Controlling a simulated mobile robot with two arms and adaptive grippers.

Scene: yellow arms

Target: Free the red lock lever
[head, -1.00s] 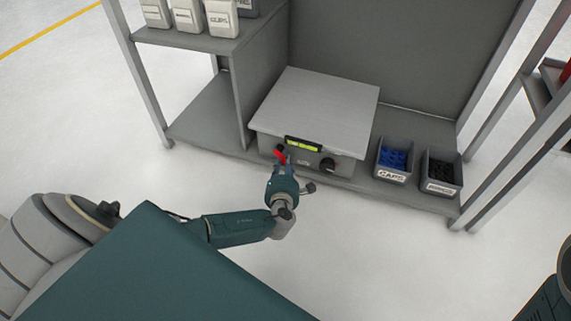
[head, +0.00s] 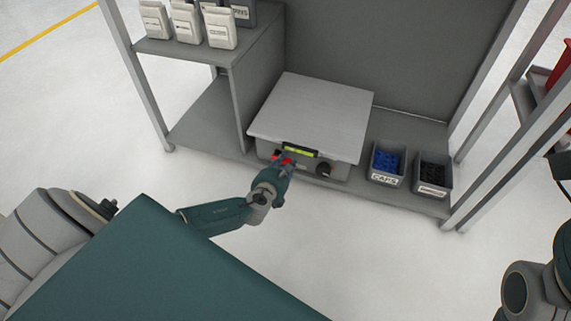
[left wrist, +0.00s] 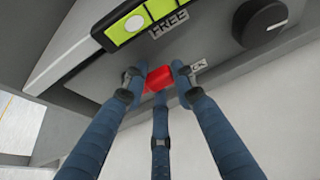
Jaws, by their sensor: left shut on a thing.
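The red lock lever (head: 287,161) is on the front of a grey device with a flat pale top (head: 315,110), below its green-lit display. In the left wrist view the red lever (left wrist: 160,78) sits between the blue fingers of my left gripper (left wrist: 156,88), which is shut on it. In the head view my left gripper (head: 279,168) covers part of the lever. A "FREE" label (left wrist: 169,24) is above the lever; another label (left wrist: 198,66) beside it is partly hidden. My right gripper is not in view.
A black knob (head: 324,170) is right of the lever. Two bins, blue caps (head: 388,162) and dark parts (head: 433,174), stand further right on the shelf. White containers (head: 187,25) stand on the upper left shelf. The floor in front is clear.

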